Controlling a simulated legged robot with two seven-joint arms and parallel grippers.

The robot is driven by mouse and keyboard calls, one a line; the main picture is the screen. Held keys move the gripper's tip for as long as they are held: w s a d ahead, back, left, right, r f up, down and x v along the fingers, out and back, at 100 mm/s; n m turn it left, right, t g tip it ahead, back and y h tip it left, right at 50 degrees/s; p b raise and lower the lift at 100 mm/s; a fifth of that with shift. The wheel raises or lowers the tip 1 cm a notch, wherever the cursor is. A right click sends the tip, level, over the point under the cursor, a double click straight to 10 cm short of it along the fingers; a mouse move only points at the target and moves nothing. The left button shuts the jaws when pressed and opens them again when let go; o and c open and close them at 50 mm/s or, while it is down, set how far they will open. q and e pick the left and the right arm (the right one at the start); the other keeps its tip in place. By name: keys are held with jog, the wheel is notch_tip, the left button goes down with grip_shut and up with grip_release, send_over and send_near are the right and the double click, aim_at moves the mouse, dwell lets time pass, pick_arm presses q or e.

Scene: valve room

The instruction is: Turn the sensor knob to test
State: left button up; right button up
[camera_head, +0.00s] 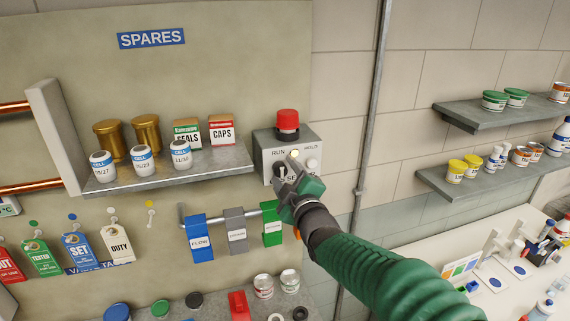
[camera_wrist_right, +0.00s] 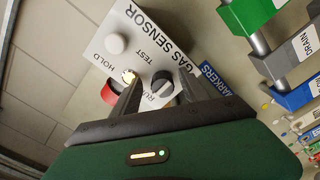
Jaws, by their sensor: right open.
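The gas sensor (camera_head: 263,148) is a grey box on the wall with a white face, a red dome on top, a lit lamp and a white button. Its face (camera_wrist_right: 150,35) shows in the wrist view, upside down, lettered RUN, TEST and HOLD. The dark round sensor knob (camera_wrist_right: 162,86) has a pale line that seems to lie toward RUN. My right gripper (camera_head: 288,173) is open right in front of the face. In the wrist view its fingertips (camera_wrist_right: 160,84) stand on either side of the knob; contact cannot be told. My left gripper is out of view.
A shelf (camera_head: 215,165) with cell jars, brass pots and boxes is left of the sensor. Blue, grey and green tags (camera_head: 237,231) hang on a rail just below. A vertical pipe (camera_head: 371,100) runs to the right; wall shelves (camera_head: 440,183) are farther right.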

jog(key=shift+a, duration=0.2)
jog(key=shift+a, duration=0.25)
jog(key=c, duration=1.1)
jog(key=shift+d+f, duration=0.1)
jog(key=shift+f, duration=0.05)
grip_shut()
